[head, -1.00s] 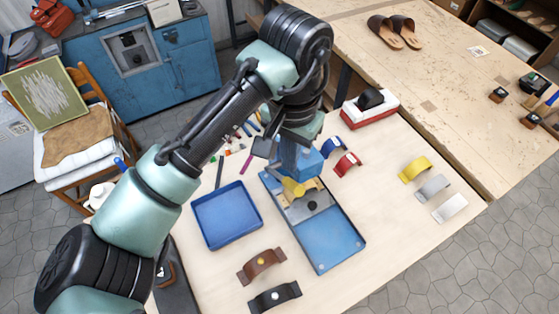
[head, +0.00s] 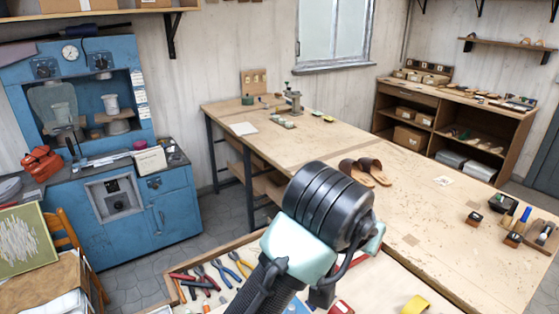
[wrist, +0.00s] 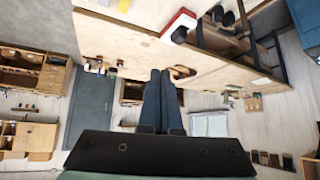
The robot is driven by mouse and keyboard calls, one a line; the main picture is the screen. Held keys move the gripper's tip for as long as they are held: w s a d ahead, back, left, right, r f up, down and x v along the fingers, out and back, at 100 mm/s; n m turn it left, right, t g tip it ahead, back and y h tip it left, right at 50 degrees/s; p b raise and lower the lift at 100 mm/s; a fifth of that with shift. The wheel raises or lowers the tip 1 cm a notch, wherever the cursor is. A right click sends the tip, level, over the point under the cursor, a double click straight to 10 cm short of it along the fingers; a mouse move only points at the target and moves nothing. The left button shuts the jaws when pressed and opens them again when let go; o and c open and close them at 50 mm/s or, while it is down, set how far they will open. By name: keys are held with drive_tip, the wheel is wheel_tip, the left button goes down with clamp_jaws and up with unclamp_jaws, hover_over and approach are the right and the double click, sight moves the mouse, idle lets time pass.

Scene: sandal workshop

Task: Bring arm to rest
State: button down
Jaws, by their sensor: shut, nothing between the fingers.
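My gripper (wrist: 160,74) shows in the wrist view with its two dark fingers together, shut and empty. In the head view my arm rises from the bottom edge to a black joint above the near bench; my fingers are out of sight there. The wrist view looks out across the room, which appears upside down. Nothing touches the fingers in that view.
Pliers (head: 242,265) lie on the near bench, with a yellow strap piece (head: 415,304) at the bottom edge. Brown sandals (head: 366,171) rest on the long wooden table (head: 440,210) behind my arm. A blue cabinet (head: 178,215) stands left. Open floor lies between cabinet and table.

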wheel_tip(320, 180, up, 18)
drive_tip(key=s+d+t+h+b, duration=0.15)
drive_tip(key=t+h+b, duration=0.25)
drive_tip(key=t, duration=0.6)
drive_tip(key=s+a+r+n+t+y+b, duration=0.2)
drive_tip(key=s+a+r+n+t+y, duration=0.5)
drive_tip(key=s+a, duration=0.5)
wheel_tip(320, 180, up, 3)
drive_tip(key=a+t+y, duration=0.1)
drive_tip(key=t, duration=0.2)
drive_tip(key=shift+a+y, duration=0.3)
drive_tip(key=shift+f, duration=0.1)
drive_tip(key=shift+s, duration=0.1)
